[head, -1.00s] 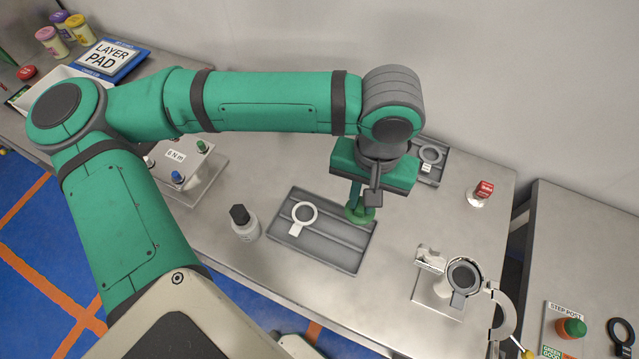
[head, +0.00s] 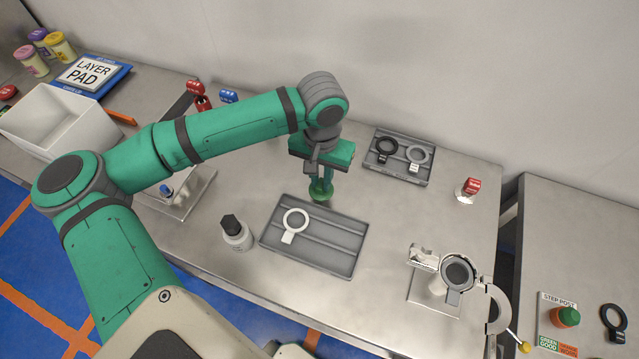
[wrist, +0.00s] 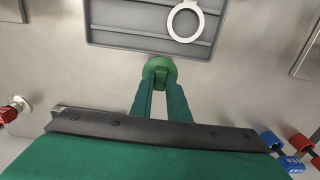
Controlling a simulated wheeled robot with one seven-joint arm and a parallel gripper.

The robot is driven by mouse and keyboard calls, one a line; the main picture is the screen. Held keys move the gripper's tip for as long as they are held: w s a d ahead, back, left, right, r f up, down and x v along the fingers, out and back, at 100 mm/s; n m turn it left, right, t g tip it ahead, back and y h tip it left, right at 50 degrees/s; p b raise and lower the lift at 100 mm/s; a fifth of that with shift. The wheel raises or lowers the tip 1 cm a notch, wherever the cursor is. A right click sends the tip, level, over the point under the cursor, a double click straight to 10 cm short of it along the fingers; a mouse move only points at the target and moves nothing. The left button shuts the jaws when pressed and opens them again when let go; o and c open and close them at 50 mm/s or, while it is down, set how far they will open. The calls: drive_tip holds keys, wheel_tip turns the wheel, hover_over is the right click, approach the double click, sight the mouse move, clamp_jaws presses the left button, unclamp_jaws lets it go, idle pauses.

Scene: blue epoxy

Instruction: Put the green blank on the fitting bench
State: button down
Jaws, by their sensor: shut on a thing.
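My gripper (head: 320,184) is shut on the green blank (head: 321,196), a small round green piece, just beyond the back edge of a grey ribbed tray on the steel bench. In the wrist view the green blank (wrist: 156,66) sits between the two green fingertips (wrist: 158,82), near the tray's edge. The fingers partly hide it, and its height above the bench is hard to tell. I cannot tell from the frames which surface is the fitting bench; the steel bench (head: 390,215) is under my gripper and a second bench (head: 570,235) stands at right.
The grey tray (head: 340,262) holds a white ring (head: 296,220). A back tray (head: 375,173) holds a black and a grey ring. Bare steel lies between.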

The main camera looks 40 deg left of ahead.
sight(320, 181)
drive_tip(key=shift+w+a+f, duration=0.2)
drive_tip(key=shift+a+f, duration=0.05)
drive_tip(key=shift+f, duration=0.2)
drive_tip(key=shift+a+f, duration=0.15)
drive_tip(key=shift+f, duration=1.5)
drive_tip(key=c, duration=1.7)
unclamp_jaws()
drive_tip(key=shift+f, duration=0.1)
wheel_tip(320, 181, up, 11)
drive_tip(key=shift+r, duration=0.65)
